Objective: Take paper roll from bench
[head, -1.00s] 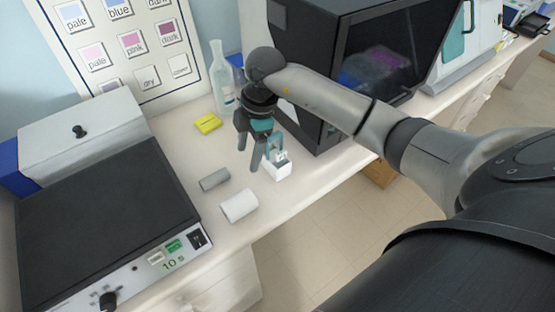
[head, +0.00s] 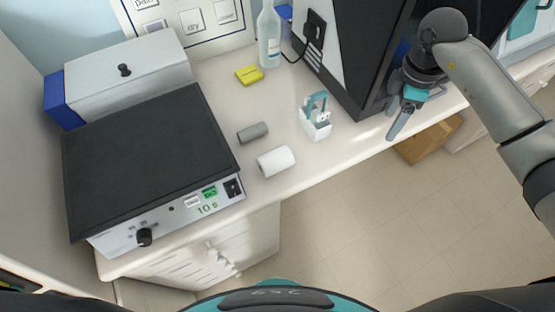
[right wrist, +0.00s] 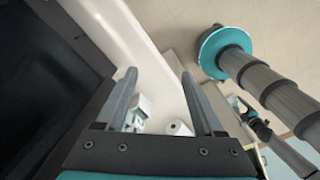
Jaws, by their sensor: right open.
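The white paper roll (head: 276,161) lies on its side near the bench's front edge in the head view. In the right wrist view the roll (right wrist: 181,128) shows small between my finger bases. My right gripper (head: 404,122) is well to the right of it, beside the black cabinet and past the bench's front edge. In the right wrist view its fingers (right wrist: 160,78) are apart with nothing held. A dark and teal part (right wrist: 256,122) at the right of the wrist view may be my left gripper; its jaws are unclear.
A grey cylinder (head: 253,132) lies just behind the roll. A white holder with a teal handle (head: 316,122) stands to its right. A box with a black top (head: 150,160) is to its left. A yellow block (head: 249,75) and a bottle (head: 269,38) stand behind.

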